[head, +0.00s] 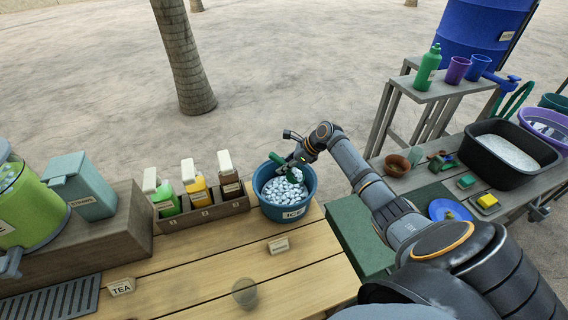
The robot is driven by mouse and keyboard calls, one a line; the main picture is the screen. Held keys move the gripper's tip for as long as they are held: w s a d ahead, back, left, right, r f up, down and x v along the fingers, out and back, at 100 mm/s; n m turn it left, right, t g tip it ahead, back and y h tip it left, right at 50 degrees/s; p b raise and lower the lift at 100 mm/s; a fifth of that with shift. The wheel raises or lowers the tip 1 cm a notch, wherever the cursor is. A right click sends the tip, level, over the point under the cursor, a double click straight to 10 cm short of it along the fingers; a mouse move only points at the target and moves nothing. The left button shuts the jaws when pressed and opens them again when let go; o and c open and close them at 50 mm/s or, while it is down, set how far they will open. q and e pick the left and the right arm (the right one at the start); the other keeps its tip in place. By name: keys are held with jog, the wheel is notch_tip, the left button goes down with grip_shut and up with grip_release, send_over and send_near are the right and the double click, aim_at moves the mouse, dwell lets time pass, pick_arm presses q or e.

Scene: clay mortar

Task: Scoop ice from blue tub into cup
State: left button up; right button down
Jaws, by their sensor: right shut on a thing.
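The blue tub (266,208) stands near the far right corner of the wooden counter, labelled "ICE" and filled with pale ice pieces (284,191). My right gripper (297,164) is over the tub's far right side. It is shut on a green scoop (278,160), which is tilted at the tub's rim, partly hidden by the gripper. I cannot tell whether the scoop holds ice. A clear cup (245,293) stands near the counter's front edge, apart from the tub; I see no ice in it. My left gripper is not in view.
Left of the tub is a wooden rack (204,216) of bottles. A blank-looking small sign (278,245) stands between tub and cup, and a "TEA" sign (121,287) is at left. A green dispenser (30,205) is far left. A washing table with a black basin (500,151) is at right.

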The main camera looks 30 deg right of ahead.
aim_at(273, 154)
jog(key=r+g+h+p, duration=0.1)
jog(key=p, duration=0.1)
jog(key=w+a+r+g+p, duration=0.1)
jog(key=p, duration=0.1)
jog(key=a+r+h+p, duration=0.1)
jog(key=p, duration=0.1)
jog(key=shift+w+r+g+h, duration=0.3)
jog(key=shift+w+r+g, duration=0.05)
jog(key=shift+r+g, duration=0.05)
jog(key=shift+w+a+r+g+h+p, duration=0.15)
jog(key=shift+r+g+h+p, duration=0.1)
jog(key=shift+g+h+p, duration=0.2)
jog(key=shift+w+a+r+g+h, duration=0.1)
jog(key=shift+w+g+h, duration=0.05)
jog(key=shift+g+h, duration=0.1)
jog(key=shift+w+a+b, duration=0.1)
jog(key=shift+b, duration=0.2)
jog(key=shift+w+r+g+h, duration=0.15)
jog(key=shift+r+g+h, duration=0.1)
jog(key=shift+g+h, duration=0.2)
